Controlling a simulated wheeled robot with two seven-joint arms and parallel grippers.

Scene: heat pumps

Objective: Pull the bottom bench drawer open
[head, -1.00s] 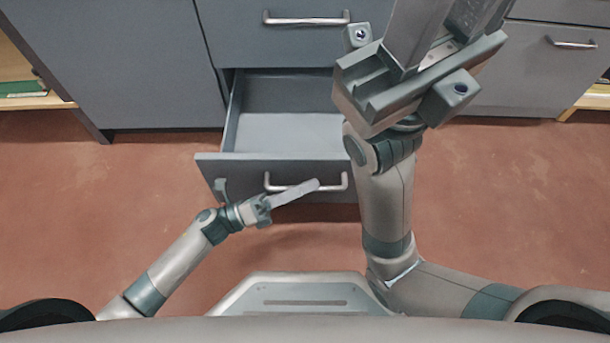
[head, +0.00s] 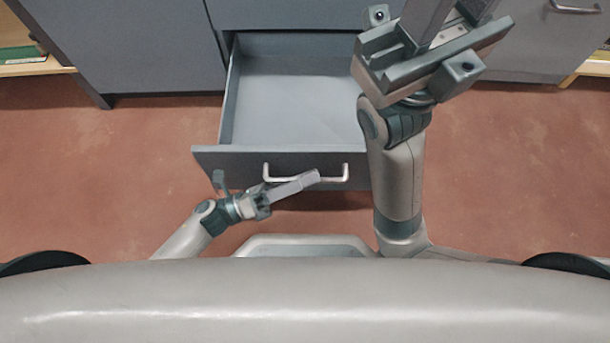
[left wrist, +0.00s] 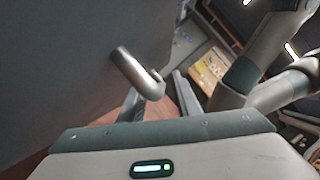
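The bottom bench drawer (head: 290,95) is grey and stands well out from the cabinet, its empty inside showing. Its front panel (head: 225,160) carries a silver bar handle (head: 346,172). My left gripper (head: 300,183) is at this handle, its fingers lying across the handle's left and middle part. In the left wrist view the handle (left wrist: 135,72) reaches towards the gap between the two fingers, which stand apart. Whether they touch the bar is unclear. My right gripper (head: 452,20) is raised over the drawer's right side, fingers apart and tips cut off, hiding part of the drawer.
Grey cabinet fronts (head: 130,45) stand on both sides of the drawer. Another silver handle (head: 575,8) is at the top right. Wooden shelves (head: 40,67) show at the edges. The reddish floor (head: 110,170) is clear left and right of the drawer.

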